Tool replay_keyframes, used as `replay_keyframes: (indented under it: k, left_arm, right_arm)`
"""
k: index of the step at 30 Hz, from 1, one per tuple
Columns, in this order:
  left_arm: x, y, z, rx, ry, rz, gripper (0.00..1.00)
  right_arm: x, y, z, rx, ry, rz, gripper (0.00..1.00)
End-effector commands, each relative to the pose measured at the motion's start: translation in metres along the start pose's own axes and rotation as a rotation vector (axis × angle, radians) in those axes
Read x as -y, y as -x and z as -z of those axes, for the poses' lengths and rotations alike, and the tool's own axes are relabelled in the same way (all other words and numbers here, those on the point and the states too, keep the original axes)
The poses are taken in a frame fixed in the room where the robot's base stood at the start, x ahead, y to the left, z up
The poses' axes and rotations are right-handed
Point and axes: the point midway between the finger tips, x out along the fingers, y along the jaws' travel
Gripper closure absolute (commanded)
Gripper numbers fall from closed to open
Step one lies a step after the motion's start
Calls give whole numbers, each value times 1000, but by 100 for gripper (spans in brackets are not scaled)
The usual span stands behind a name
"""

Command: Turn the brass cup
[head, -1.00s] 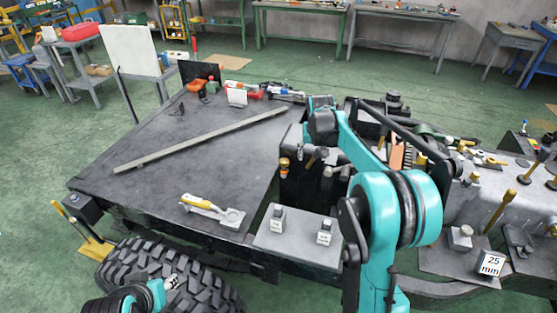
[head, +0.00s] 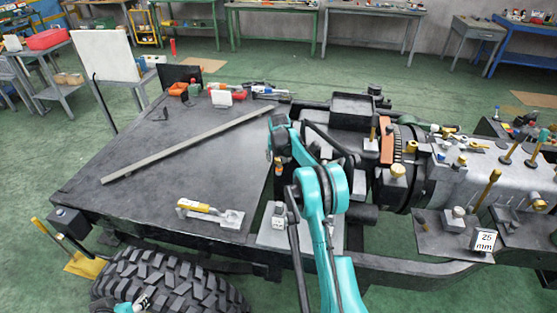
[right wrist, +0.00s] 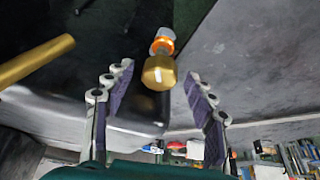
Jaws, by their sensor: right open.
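The brass cup (right wrist: 158,72) shows in the right wrist view as a faceted gold piece in line with an orange ring and a pale cap. My right gripper (right wrist: 158,92) is open, with one finger on each side of the cup and a visible gap on both sides. I see no contact. In the head view, my right arm reaches over the chassis, and its gripper (head: 279,150) is small and partly hidden at the dark box beside the deck. The cup is hard to make out there.
A brass rod (right wrist: 35,60) juts in near the left finger. The dark deck (head: 150,190) carries a long grey bar (head: 190,145) and a yellow-handled tool (head: 205,210). A large tyre (head: 165,285) is at the front. Brass-topped parts stand on the right side.

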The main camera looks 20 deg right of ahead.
Motion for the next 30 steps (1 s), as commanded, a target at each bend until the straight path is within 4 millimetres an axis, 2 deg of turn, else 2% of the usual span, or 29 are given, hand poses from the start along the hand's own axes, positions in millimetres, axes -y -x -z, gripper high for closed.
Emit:
replay_keyframes:
  k: [8, 12, 14, 20, 30]
  left_arm:
    - [0, 0, 0, 0, 0, 0, 60]
    - [0, 0, 0, 0, 0, 0, 60]
    - [0, 0, 0, 0, 0, 0, 60]
    - [0, 1, 1, 0, 0, 0, 60]
    - [0, 12, 8, 0, 0, 0, 60]
  right_arm:
    - [0, -2, 0, 0, 0, 0, 44]
    - [0, -1, 0, 0, 1, 0, 81]
    - [0, -1, 0, 0, 1, 0, 94]
    - [1, -1, 0, 1, -19, -9, 94]
    - [4, 0, 1, 2, -315, -132, 94]
